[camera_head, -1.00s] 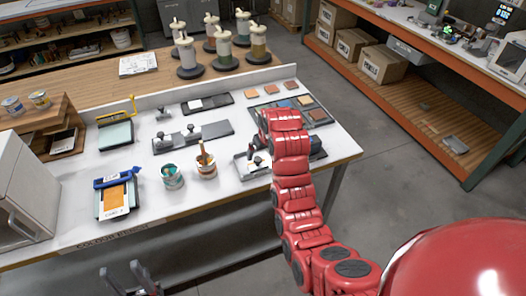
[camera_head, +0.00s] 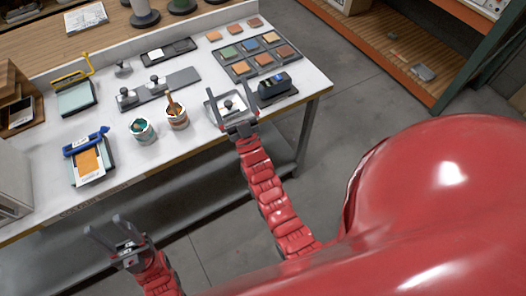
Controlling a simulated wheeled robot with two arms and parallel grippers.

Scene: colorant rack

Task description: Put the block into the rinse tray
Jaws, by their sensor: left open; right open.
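A shallow metal tray (camera_head: 212,98), which looks like the rinse tray, lies near the front right of the table. A small pale block with a dark knob (camera_head: 229,105) appears to sit in it. My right gripper (camera_head: 228,94) is open over this tray, its fingers on either side of the knobbed block; I cannot tell whether they touch it. Similar knobbed blocks stand on a long grey strip (camera_head: 180,79), at its left end (camera_head: 127,97) and middle (camera_head: 157,85). Another block (camera_head: 123,69) stands behind the strip. My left gripper (camera_head: 103,228) is open and empty, below the table's front edge.
A dark device (camera_head: 273,87) stands right of the tray. Color tiles on a dark panel (camera_head: 262,57) lie behind it. A blue-handled board (camera_head: 88,158) lies at front left.

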